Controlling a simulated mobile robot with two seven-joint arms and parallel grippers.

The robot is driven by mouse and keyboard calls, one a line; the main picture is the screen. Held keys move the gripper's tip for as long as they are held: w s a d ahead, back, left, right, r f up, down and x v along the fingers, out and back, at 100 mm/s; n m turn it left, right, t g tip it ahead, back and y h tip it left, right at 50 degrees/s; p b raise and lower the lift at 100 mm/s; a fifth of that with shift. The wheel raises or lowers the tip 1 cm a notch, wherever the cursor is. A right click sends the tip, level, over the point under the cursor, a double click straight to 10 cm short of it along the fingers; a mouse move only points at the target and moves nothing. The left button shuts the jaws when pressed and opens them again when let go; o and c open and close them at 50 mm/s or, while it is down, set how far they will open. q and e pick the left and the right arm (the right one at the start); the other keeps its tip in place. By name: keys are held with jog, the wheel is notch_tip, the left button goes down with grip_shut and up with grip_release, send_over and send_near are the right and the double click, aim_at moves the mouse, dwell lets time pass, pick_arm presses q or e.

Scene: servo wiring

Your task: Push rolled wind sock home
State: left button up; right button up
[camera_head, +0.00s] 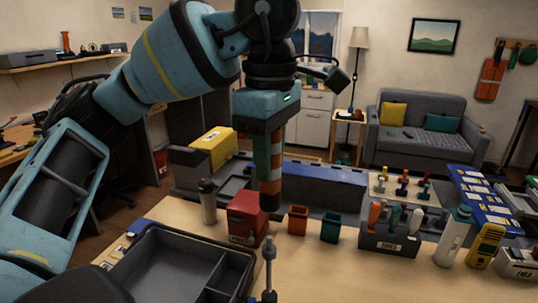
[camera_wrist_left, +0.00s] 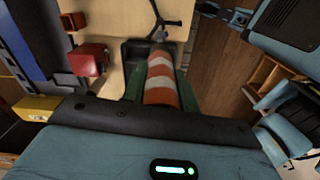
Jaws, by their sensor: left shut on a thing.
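The rolled wind sock (camera_head: 270,187) is a tube with orange and white bands. It hangs nearly upright below my left gripper (camera_head: 266,165) in the head view. In the left wrist view the wind sock (camera_wrist_left: 160,80) lies between the green fingers of my left gripper (camera_wrist_left: 160,92), which is shut on it. Its lower end shows just behind and right of a red box (camera_head: 246,216) in the head view. I cannot tell whether that end touches or enters anything. My right gripper is in neither view.
A dark grey tray (camera_head: 150,270) sits at the front left of the table. A grey metal post (camera_head: 268,250) stands at the front middle. Orange (camera_head: 298,220) and green (camera_head: 331,227) cups, a tool rack (camera_head: 390,242) and a white bottle (camera_head: 454,238) stand to the right.

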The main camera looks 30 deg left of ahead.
aim_at(269, 190)
pick_arm(q)
jog(key=shift+f+b, duration=0.45)
jog(key=shift+f, duration=2.5)
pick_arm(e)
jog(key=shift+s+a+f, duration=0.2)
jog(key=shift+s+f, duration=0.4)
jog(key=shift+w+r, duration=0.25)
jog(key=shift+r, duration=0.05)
pick_arm(q)
jog(key=shift+f+b, duration=0.35)
jog(key=shift+f, duration=1.6)
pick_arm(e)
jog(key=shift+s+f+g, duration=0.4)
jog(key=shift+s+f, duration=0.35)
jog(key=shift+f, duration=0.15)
pick_arm(q)
jog(key=o, duration=1)
